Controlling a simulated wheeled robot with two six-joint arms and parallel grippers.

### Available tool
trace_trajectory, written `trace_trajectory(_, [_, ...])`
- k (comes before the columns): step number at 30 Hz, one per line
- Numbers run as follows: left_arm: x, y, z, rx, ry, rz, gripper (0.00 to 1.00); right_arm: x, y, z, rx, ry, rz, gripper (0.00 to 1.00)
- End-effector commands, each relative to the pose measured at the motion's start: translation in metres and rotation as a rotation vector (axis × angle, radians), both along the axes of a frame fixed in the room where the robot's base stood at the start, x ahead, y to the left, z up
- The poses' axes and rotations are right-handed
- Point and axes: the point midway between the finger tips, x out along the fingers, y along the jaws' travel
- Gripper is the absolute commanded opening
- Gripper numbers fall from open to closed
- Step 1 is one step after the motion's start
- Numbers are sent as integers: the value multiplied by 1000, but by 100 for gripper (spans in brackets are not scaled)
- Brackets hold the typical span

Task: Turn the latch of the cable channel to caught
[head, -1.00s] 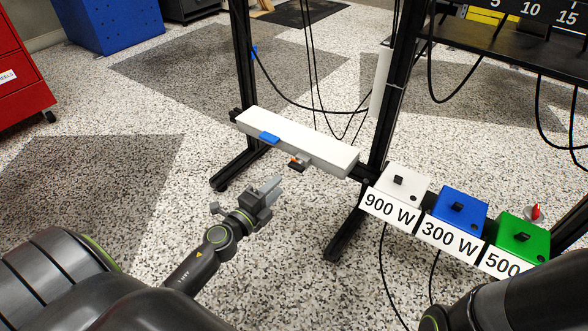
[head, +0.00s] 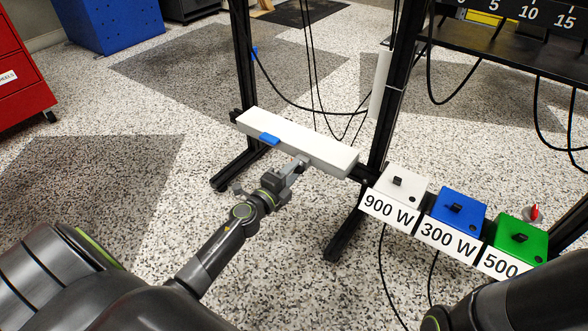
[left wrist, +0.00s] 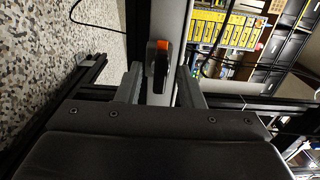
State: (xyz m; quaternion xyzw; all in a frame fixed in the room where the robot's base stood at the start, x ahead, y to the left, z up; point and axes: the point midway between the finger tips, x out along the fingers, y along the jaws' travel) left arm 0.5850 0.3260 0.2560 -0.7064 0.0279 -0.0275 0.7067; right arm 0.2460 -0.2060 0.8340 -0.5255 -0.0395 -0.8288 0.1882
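The white cable channel (head: 310,147) runs across the black frame in the head view, with a blue piece (head: 270,138) on its front side. In the left wrist view the channel (left wrist: 168,18) is a pale upright strip. The latch (left wrist: 161,66) is a black handle with an orange end, lying between the fingers. My left gripper (head: 297,166) is at the channel's front side and mostly hides the latch in the head view. In the left wrist view its fingers (left wrist: 160,85) are apart, one on each side of the latch, with gaps visible. My right gripper is out of view.
White (head: 402,187), blue (head: 455,208) and green (head: 518,237) boxes with watt labels stand right of the channel. Black posts (head: 387,110) and hanging cables are behind it. The floor left of my left arm is clear.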

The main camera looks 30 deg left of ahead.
Motion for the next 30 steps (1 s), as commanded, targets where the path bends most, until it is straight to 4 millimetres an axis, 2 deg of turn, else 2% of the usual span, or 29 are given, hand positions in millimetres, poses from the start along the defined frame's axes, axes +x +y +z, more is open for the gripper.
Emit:
trace_trajectory(1, [0,0,0,0,0,0,28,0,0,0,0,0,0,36])
trace_trajectory(6, [0,0,0,0,0,0,6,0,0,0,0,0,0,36])
trace_trajectory(8, [0,0,0,0,0,0,0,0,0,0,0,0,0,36])
trace_trajectory(14, [0,0,0,22,-2,0,0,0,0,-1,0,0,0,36])
trace_trajectory(24, [-1,0,0,382,-30,0,0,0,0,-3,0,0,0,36])
trace_trajectory(30, [-1,0,0,402,-32,0,0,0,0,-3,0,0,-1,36])
